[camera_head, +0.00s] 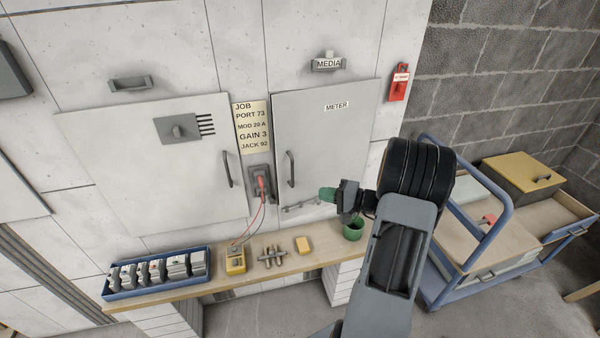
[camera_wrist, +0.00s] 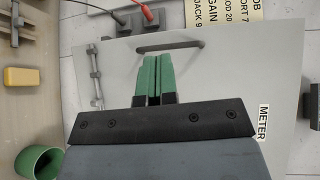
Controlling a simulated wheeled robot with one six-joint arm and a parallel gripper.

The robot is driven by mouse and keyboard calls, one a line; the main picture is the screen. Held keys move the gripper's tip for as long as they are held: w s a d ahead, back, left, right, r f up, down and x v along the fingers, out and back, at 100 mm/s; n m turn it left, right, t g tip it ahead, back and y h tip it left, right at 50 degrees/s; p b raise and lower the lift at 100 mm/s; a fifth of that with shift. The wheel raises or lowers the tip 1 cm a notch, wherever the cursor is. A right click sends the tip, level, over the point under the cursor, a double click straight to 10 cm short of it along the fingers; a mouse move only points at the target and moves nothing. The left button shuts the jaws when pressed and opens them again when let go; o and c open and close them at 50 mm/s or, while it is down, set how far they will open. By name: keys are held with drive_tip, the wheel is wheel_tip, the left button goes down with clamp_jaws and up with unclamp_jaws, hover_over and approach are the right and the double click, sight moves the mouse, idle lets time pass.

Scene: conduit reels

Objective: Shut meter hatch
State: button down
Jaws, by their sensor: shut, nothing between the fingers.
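The meter hatch (camera_head: 325,130) is a pale grey door labelled METER, on the wall right of the middle. It fills much of the wrist view (camera_wrist: 230,75). Its dark bar handle (camera_head: 290,168) is near its left edge; the handle also shows in the wrist view (camera_wrist: 170,46). The door looks close to the wall; I cannot tell whether it is fully shut. My gripper (camera_head: 328,194) is in front of the hatch's lower part, right of the handle. Its green fingers (camera_wrist: 152,80) are together and empty, with the handle just beyond their tips in the wrist view.
A shelf (camera_head: 215,283) below holds a blue tray (camera_head: 155,287), a yellow meter (camera_head: 235,262), a yellow block (camera_head: 303,245) and a green cup (camera_head: 353,229). A red lead (camera_head: 262,183) hangs left of the hatch. A blue trolley (camera_head: 470,230) stands right.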

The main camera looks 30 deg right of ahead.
drive_tip(key=w+a+t+p, duration=0.1)
drive_tip(key=w+p, duration=0.1)
drive_tip(key=w, duration=0.4)
drive_tip(key=w+a+m+t+h+p, duration=0.1)
drive_tip(key=w+p, duration=0.2)
drive_tip(key=w, duration=0.3)
drive_tip(key=shift+a+f+m+t, duration=0.3)
drive_tip(key=shift+a+f, duration=0.05)
drive_tip(key=shift+f, duration=0.1)
drive_tip(key=shift+w+d+f+h, duration=0.1)
drive_tip(key=shift+h, duration=0.3)
